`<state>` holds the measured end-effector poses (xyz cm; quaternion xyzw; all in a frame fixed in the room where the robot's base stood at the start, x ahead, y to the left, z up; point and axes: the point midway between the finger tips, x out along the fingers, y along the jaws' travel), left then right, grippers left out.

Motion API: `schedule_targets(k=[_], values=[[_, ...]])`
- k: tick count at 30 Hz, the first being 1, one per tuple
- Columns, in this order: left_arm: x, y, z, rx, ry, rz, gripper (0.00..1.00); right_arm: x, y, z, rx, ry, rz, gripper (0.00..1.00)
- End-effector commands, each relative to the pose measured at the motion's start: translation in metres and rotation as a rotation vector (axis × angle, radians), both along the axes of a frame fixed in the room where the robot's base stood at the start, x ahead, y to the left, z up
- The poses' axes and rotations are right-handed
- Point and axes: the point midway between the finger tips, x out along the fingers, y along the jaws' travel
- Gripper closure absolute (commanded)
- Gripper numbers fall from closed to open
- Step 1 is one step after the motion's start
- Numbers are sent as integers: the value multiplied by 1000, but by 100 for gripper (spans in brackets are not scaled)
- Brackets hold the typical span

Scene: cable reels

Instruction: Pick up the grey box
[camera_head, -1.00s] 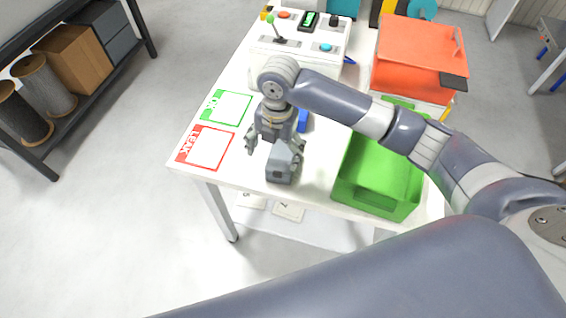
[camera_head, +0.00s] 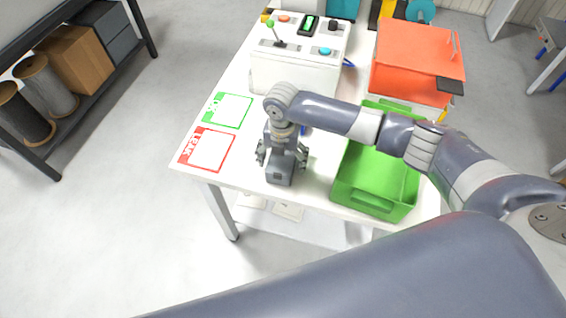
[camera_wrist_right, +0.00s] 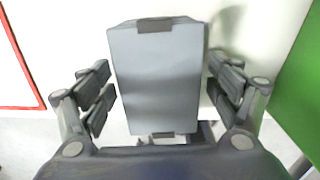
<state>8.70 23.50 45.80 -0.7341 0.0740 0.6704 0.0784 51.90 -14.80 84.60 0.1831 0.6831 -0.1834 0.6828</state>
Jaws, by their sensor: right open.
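The grey box (camera_head: 279,176) is on the white table near its front edge, partly hidden by my right gripper in the head view. In the right wrist view the grey box (camera_wrist_right: 160,75) fills the middle, with dark patches at its top and bottom edges. My right gripper (camera_head: 281,155) is above the box, pointing down, with its fingers spread on either side. In the wrist view the right gripper (camera_wrist_right: 163,92) shows light gaps between its finger pads and the box's left and right sides. My left gripper is not in view.
A green bin (camera_head: 378,180) stands close to the right of the box, with an orange bin (camera_head: 418,60) behind it. The red LEAK card (camera_head: 207,150) and green OK card (camera_head: 227,110) lie to the left. A control panel (camera_head: 293,72) stands behind.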

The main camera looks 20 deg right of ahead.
Motion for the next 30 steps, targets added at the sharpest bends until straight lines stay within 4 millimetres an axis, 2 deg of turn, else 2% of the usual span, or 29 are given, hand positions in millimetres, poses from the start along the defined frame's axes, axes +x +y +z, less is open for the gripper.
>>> schedule_targets(k=[3, 10, 17, 26, 30], values=[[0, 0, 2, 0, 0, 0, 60, 0, 0, -9, 0, 0, 0, 17], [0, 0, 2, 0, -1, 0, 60, 0, 0, -11, 0, -1, 0, 17], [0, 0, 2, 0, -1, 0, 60, 0, 0, -11, -1, -1, 0, 68], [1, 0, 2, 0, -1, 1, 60, 0, 0, -10, 0, -1, 0, 68], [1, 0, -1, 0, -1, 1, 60, 1, 0, 1, 1, -4, 0, 68]])
